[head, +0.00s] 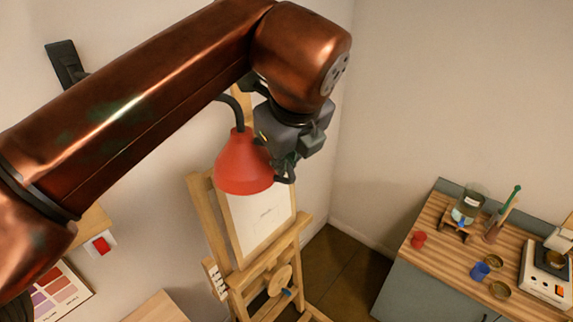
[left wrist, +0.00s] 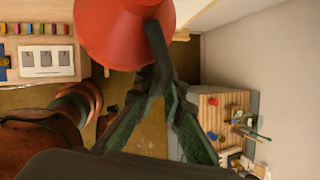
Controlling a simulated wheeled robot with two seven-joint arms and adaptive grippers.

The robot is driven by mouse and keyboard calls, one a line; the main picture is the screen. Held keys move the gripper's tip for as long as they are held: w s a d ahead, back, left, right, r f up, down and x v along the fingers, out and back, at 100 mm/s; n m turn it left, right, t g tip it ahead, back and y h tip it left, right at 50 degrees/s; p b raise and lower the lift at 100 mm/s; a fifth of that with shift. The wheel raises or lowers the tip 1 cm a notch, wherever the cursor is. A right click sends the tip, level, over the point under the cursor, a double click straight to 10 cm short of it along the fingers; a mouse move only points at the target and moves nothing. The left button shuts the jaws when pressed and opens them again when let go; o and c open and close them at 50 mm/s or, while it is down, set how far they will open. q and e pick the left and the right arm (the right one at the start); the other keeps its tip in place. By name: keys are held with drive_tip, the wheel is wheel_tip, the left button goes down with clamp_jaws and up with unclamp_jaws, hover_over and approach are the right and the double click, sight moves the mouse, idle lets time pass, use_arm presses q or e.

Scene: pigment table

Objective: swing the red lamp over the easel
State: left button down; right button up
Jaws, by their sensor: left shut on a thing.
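The red lamp (head: 243,165) has a cone shade on a dark curved arm (head: 236,108) that runs up behind my arm. In the head view the shade covers the upper left of the white sheet (head: 262,222) on the wooden easel (head: 236,278). My left gripper (head: 284,172) is at the shade's right side, shut on the lamp. In the left wrist view the red shade (left wrist: 115,28) fills the top, and my fingers (left wrist: 158,82) close on a dark bar in front of it. My right gripper is not in view.
A wooden-topped cabinet (head: 455,222) stands at the right with a glass jar (head: 468,206), a red cup (head: 418,240), a blue cup (head: 480,270) and a white scale (head: 545,275). A colour chart (head: 62,290) shows at the lower left. Bare floor (head: 345,265) lies between easel and cabinet.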

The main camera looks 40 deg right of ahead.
use_arm(q)
drive_tip(key=shift+d, duration=0.1)
idle(0.3)
drive_tip(key=c, duration=2)
unclamp_jaws()
drive_tip(key=v, duration=1.2)
drive_tip(key=shift+s, duration=0.1)
